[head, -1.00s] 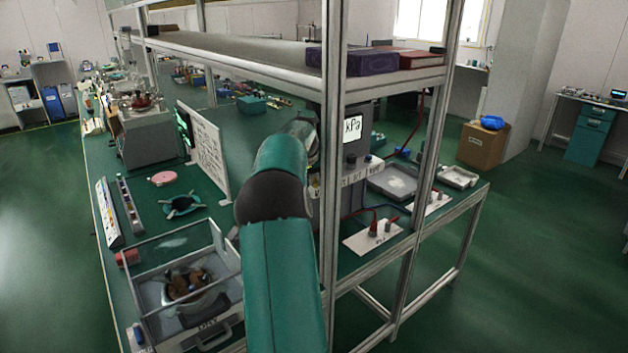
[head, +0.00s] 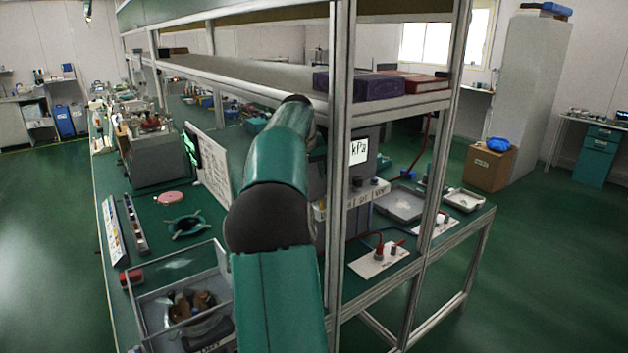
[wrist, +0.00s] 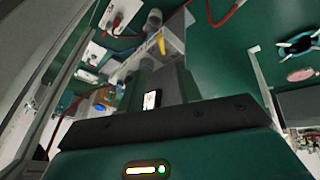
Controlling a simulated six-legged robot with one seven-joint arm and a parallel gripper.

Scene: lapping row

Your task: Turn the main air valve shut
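I cannot pick out the main air valve for certain. A small yellow piece, perhaps a lever, sits on a grey unit (wrist: 165,55) in the wrist view; a bit of yellow also shows beside my arm in the head view. The grey unit with the kPa display (head: 359,151) stands on the bench, partly behind my arm and a shelf post. My gripper's dark base (wrist: 165,125) crosses the wrist view above the grey unit. Its fingers cannot be made out clearly, and my arm hides it in the head view. No contact with the valve is visible.
Metal shelf posts (head: 341,150) and a shelf (head: 260,80) frame the space close to my arm. A white board (head: 207,165), a clear-walled box (head: 180,300) and a white plate with red and white plugs (head: 372,262) are on the bench. Open green floor lies right.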

